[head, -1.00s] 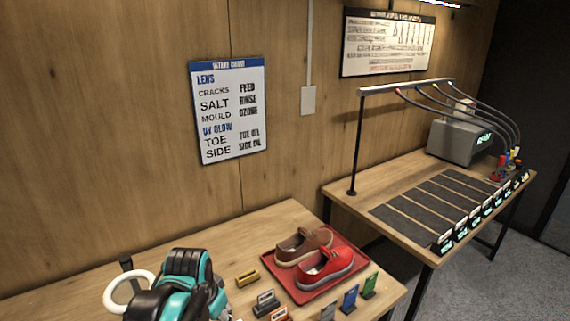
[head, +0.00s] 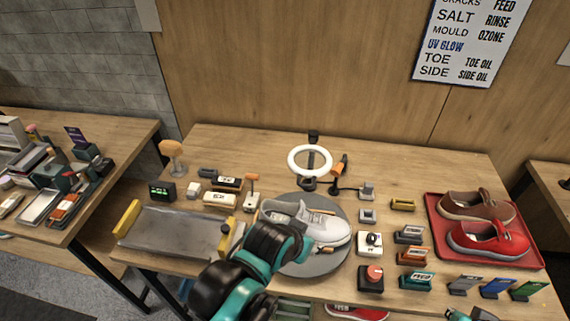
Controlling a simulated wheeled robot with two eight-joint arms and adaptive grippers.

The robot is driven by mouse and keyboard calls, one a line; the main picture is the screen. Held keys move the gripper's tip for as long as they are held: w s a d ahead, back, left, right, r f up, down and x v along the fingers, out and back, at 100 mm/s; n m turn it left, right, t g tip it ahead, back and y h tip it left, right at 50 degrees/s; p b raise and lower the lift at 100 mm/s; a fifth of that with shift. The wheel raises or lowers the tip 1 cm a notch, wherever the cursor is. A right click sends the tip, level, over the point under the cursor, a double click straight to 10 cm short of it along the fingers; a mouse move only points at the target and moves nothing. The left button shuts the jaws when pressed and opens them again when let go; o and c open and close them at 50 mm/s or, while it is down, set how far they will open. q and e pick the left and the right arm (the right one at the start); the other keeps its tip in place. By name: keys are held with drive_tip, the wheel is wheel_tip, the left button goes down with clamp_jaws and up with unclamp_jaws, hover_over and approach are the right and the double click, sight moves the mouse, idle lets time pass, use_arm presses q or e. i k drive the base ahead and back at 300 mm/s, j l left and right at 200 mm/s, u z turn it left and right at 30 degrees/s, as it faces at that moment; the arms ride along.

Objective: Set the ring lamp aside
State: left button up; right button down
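The ring lamp (head: 292,162), a white ring on a dark stand, stands upright at the back middle of the table, behind the round grey turntable (head: 335,265). A white sneaker (head: 325,229) lies on the turntable. My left arm, teal and black, rises from the bottom of the head view and covers the near left part of the turntable and the sneaker's near side. Its gripper (head: 285,240) is in front of the lamp and apart from it; its fingers are not clearly shown. My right gripper does not show; only a small teal part is at the bottom edge.
A red tray (head: 505,262) with a brown and a red shoe is at the right. A grey trough (head: 170,235) is at the left. An orange-handled tool (head: 341,165) stands close right of the lamp. Several small labelled blocks crowd the front right.

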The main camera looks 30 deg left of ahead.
sight(312, 134)
drive_tip(key=u, duration=0.95)
